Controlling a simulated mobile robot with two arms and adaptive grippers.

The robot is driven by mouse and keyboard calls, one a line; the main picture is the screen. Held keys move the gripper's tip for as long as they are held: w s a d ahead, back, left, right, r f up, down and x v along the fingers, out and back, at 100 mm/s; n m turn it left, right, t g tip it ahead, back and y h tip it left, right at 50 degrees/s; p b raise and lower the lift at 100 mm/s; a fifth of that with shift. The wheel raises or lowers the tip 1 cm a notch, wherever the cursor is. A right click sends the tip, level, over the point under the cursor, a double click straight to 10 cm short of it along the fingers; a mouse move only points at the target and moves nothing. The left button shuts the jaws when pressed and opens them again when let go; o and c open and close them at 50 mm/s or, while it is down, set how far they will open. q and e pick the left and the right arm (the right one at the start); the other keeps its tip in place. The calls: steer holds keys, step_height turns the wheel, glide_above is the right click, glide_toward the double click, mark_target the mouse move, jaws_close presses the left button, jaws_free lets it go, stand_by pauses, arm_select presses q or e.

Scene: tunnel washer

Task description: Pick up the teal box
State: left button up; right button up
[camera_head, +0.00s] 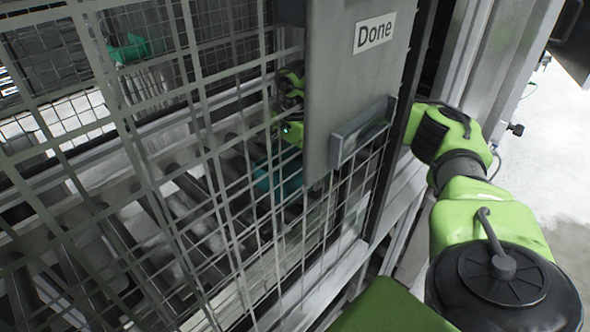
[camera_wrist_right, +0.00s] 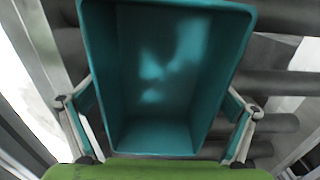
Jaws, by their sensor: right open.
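The teal box (camera_wrist_right: 165,75) is open at the top and empty in the right wrist view. It lies between the two spread fingers of my right gripper (camera_wrist_right: 158,108), one finger beside each side wall. I cannot tell whether the fingers touch the walls. In the head view the teal box (camera_head: 277,178) shows partly through the wire mesh, low behind the grey panel. My right gripper (camera_head: 288,135) is above it, mostly hidden by the mesh and panel. My left gripper is not in view.
A wire mesh fence (camera_head: 200,190) stands in front of the box. A grey panel marked "Done" (camera_head: 374,33) with a small tray hangs beside my right arm. Dark rollers (camera_wrist_right: 275,83) lie under and around the box. Another teal object (camera_head: 130,48) is farther back.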

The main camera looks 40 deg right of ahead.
steer(key=c, duration=1.4)
steer(key=shift+r, duration=0.15)
